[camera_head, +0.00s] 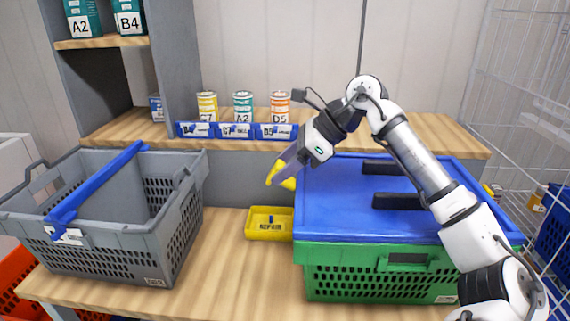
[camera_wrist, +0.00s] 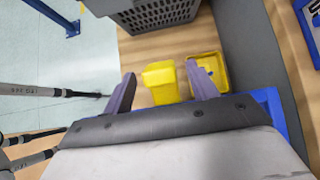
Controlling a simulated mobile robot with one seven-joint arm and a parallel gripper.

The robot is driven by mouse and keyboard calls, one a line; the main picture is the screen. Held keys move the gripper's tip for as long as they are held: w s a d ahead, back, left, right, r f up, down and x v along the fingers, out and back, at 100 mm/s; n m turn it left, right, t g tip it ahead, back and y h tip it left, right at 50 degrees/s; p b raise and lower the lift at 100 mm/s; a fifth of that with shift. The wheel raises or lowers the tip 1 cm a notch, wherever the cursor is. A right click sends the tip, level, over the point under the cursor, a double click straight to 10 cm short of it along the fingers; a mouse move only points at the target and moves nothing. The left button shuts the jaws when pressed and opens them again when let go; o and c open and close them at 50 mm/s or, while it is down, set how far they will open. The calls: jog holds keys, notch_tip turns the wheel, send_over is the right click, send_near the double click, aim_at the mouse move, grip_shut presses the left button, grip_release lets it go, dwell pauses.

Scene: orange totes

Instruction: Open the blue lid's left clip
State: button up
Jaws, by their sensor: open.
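The blue lid (camera_head: 335,205) lies on a green crate (camera_head: 375,272) at the right of the bench. My gripper (camera_head: 280,172) is at the lid's left edge, angled down to the left. Yellow shows at its fingertips and just beside the lid edge, apparently the left clip (camera_head: 290,184). In the wrist view my gripper (camera_wrist: 160,88) is open, with a purple-grey finger on each side of the yellow clip (camera_wrist: 160,83). I cannot tell whether the fingers touch it. The lid's blue edge (camera_wrist: 272,103) shows partly behind my gripper.
A yellow tray (camera_head: 257,236) sits left of the green crate. A grey crate (camera_head: 175,245) with a blue bar across it stands at the left. Several cans and blue label bins (camera_head: 236,131) line the back shelf (camera_head: 125,131).

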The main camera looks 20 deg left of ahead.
jog(key=v, duration=1.3)
jog(key=shift+d+r, duration=0.25)
jog(key=shift+d, duration=0.05)
jog(key=shift+w, duration=0.1)
